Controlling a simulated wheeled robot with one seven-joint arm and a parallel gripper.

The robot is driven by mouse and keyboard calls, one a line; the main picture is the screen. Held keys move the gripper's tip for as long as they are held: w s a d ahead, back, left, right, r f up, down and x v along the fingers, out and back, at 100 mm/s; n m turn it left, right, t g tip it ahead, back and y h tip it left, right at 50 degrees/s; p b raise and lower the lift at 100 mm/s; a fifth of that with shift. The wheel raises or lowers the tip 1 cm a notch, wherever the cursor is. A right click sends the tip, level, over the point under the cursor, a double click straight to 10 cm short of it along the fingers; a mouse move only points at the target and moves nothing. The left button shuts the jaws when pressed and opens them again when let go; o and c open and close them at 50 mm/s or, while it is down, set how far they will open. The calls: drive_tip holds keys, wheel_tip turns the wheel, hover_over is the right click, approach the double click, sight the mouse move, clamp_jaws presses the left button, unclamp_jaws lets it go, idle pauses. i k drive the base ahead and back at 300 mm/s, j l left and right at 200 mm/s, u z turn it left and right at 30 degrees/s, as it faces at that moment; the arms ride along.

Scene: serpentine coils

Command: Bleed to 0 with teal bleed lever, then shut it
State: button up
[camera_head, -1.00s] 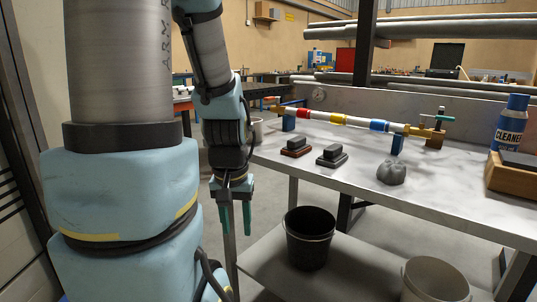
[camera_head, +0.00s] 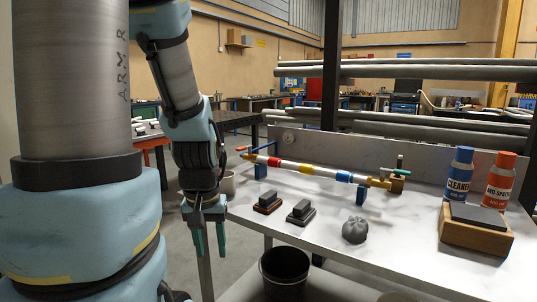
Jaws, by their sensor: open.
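A pipe (camera_head: 311,170) with red, yellow and blue bands lies on blue supports along the back of the metal bench. A small teal lever (camera_head: 402,171) sticks out at its right end, above a brass-coloured block (camera_head: 397,184). A lever with an orange tip (camera_head: 241,149) is at the pipe's left end. A round gauge (camera_head: 288,137) is on the back panel; its reading is too small to tell. My gripper (camera_head: 209,246) hangs open and empty, fingers down, in front of the bench's left end. It is well left of the teal lever and apart from it.
On the bench (camera_head: 300,236) are two dark blocks on bases (camera_head: 267,202) (camera_head: 301,212), a grey lump (camera_head: 355,230), a wooden box (camera_head: 474,236), a blue cleaner can (camera_head: 458,175) and an orange can (camera_head: 498,181). A black bucket (camera_head: 284,272) stands below.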

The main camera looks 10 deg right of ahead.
sight(383, 170)
drive_tip(key=z, duration=1.05)
